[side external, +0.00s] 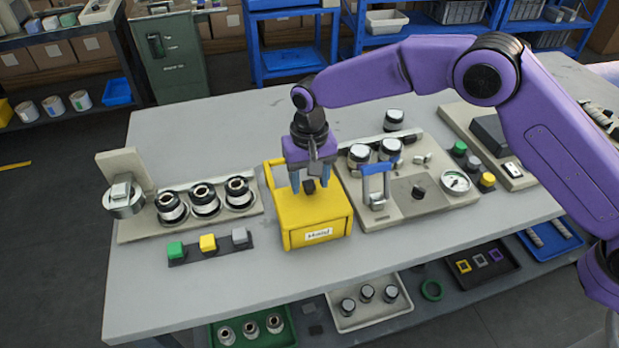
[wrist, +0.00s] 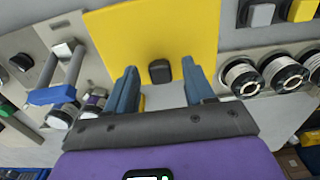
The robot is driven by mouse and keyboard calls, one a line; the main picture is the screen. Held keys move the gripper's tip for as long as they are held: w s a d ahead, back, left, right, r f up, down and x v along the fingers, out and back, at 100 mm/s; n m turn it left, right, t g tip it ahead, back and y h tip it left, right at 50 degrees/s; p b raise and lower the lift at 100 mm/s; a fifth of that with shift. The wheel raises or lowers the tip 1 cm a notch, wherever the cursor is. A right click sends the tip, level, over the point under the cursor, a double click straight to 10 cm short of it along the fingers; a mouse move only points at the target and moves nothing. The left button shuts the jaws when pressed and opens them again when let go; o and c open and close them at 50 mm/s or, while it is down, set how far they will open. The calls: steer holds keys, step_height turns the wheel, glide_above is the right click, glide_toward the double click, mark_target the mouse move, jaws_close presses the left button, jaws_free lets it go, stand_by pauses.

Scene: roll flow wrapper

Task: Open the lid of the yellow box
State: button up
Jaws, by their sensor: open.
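The yellow box (side external: 316,223) stands on the grey table with a white label on its front; its lid looks closed. A small black knob (side external: 309,186) sits on top of the lid, and it also shows in the wrist view (wrist: 160,71). My gripper (side external: 309,184) points down over the box. Its two blue fingers are open, one on each side of the knob, with nothing held. In the wrist view my gripper (wrist: 158,75) has the knob between its fingertips with a gap on both sides. I cannot tell the exact height of the fingertips above the lid.
A beige panel with a blue-handled lever (side external: 375,180) and a gauge (side external: 456,182) stands close on the right. A beige rack with several black-and-silver rollers (side external: 204,199) is on the left. Green, yellow and grey blocks (side external: 208,243) lie in front of it.

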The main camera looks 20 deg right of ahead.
steer(key=shift+f, duration=0.15)
jaws_close()
steer(key=shift+w, duration=2.3)
jaws_free()
step_height(320, 180, up, 12)
